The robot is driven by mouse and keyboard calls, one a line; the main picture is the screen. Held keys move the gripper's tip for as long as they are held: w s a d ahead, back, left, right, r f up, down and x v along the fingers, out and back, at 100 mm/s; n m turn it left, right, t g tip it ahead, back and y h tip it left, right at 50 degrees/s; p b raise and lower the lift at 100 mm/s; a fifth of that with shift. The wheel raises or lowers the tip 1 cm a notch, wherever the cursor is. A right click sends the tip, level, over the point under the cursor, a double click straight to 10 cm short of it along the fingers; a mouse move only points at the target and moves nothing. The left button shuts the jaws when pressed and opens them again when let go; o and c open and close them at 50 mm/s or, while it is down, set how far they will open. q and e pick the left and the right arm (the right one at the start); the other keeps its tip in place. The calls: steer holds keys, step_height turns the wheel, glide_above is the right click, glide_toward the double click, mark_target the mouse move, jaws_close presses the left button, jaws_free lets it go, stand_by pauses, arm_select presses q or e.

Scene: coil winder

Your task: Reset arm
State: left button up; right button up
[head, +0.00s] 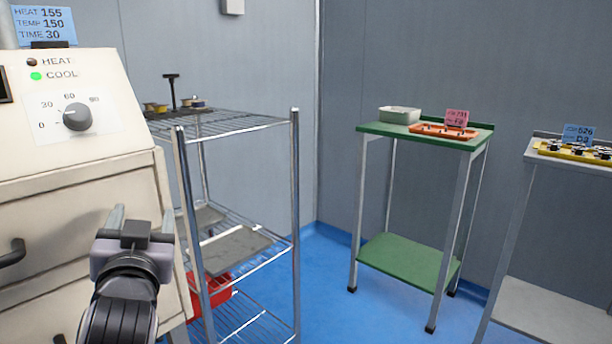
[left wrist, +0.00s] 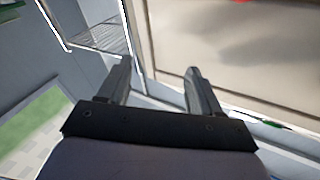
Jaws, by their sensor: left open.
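My left gripper (head: 140,217) is in front of the cream machine's (head: 85,170) front right side in the head view. Its fingers point up and away from me. It is open, and nothing shows between the fingers in the left wrist view (left wrist: 160,75). The machine's panel has a dial (head: 77,117) and a green-lit COOL lamp (head: 36,76). A blue card (head: 44,24) on top reads HEAT 155, TEMP 150, TIME 30. My right gripper is not in view.
A wire rack (head: 240,124) stands right of the machine, with small spools on top and a red bin (head: 215,288) low down. A green table (head: 430,137) holds an orange tray and a pale bin. A grey table (head: 545,300) with a yellow tray stands at far right. Blue floor is clear between.

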arm_select(q)
steer(key=s+d+f+m+g+h, duration=0.15)
steer(key=s+d+f+h, duration=0.35)
steer(key=f, duration=0.5)
steer(key=s+d+f+m+g+h, duration=0.1)
steer(key=s+d+f+g+h, duration=0.25)
steer(key=s+f, duration=0.5)
steer(key=s+d+f+m+g+h, duration=0.1)
steer(key=s+d+f+h, duration=0.35)
steer(key=f, duration=0.65)
steer(key=s+a+r+g+y+p, duration=0.1)
steer(key=a+r+p, duration=0.3)
steer(key=p, duration=1)
steer(key=s+a+r+y+p, duration=0.3)
steer(key=r+p, duration=0.7)
steer(key=p, duration=0.4)
steer(key=shift+s+a+r+g, duration=0.35)
steer(key=shift+s+a+g, duration=0.05)
steer(key=shift+a, duration=0.15)
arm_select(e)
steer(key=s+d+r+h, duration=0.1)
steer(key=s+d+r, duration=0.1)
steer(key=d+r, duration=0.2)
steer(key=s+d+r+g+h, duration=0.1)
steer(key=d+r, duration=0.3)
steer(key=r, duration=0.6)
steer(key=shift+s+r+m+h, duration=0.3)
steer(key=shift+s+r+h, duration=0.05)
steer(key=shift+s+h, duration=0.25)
